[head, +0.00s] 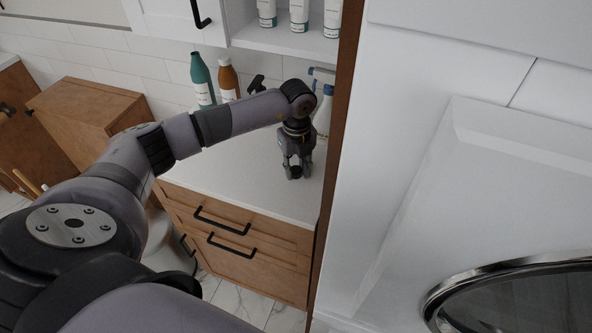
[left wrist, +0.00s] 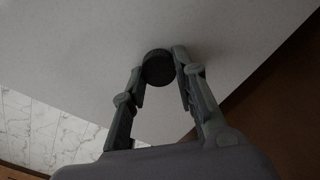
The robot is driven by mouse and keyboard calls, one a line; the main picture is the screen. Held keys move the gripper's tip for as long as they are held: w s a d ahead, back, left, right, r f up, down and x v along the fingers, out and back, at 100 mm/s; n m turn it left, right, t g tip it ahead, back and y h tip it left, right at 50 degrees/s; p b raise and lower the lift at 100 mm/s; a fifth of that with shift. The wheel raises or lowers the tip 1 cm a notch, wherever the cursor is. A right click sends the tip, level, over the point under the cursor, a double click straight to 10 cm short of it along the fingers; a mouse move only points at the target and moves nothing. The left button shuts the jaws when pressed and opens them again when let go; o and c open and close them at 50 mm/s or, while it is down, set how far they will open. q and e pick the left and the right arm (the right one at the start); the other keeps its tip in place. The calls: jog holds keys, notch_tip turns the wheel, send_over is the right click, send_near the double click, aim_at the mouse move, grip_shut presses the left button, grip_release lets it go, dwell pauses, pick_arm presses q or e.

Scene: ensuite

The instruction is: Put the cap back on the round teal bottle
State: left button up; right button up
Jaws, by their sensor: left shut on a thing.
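The teal bottle (head: 202,80) stands upright at the back of the white counter, against the tiled wall. It has a white label; I cannot tell the state of its top at this size. My left gripper (head: 296,171) points down low over the counter's right part, to the right of the bottle and nearer to me. It is shut on a round black cap (left wrist: 158,67), which shows between its fingertips in the left wrist view. My right gripper is in neither view.
A brown bottle (head: 229,82) stands close beside the teal one. A black spray head (head: 257,84) and a white and blue spray bottle (head: 323,108) are further right, partly behind my arm. A wooden side panel (head: 337,120) bounds the counter (head: 225,170), whose front middle is clear.

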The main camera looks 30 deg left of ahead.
aim_at(295, 171)
pick_arm(q)
jog(key=shift+a+r+b, duration=0.2)
jog(key=shift+r+b, duration=0.05)
jog(key=shift+b, duration=0.3)
notch_tip(295, 171, up, 6)
jog(key=shift+f+b, duration=0.1)
jog(key=shift+b, duration=0.95)
jog(key=s+a+b, duration=0.2)
jog(key=s+a, duration=0.2)
jog(key=s+a+b, duration=0.2)
jog(key=s+a, duration=0.2)
jog(key=a, duration=0.1)
jog(key=s+a+b, duration=0.2)
jog(key=s+a, duration=0.2)
jog(key=shift+s+a+r, duration=0.15)
jog(key=shift+a+r, duration=0.1)
jog(key=shift+s+a+r+b, duration=0.1)
jog(key=shift+s+a+b, duration=0.2)
jog(key=shift+s+a, duration=0.25)
jog(key=shift+w, duration=0.1)
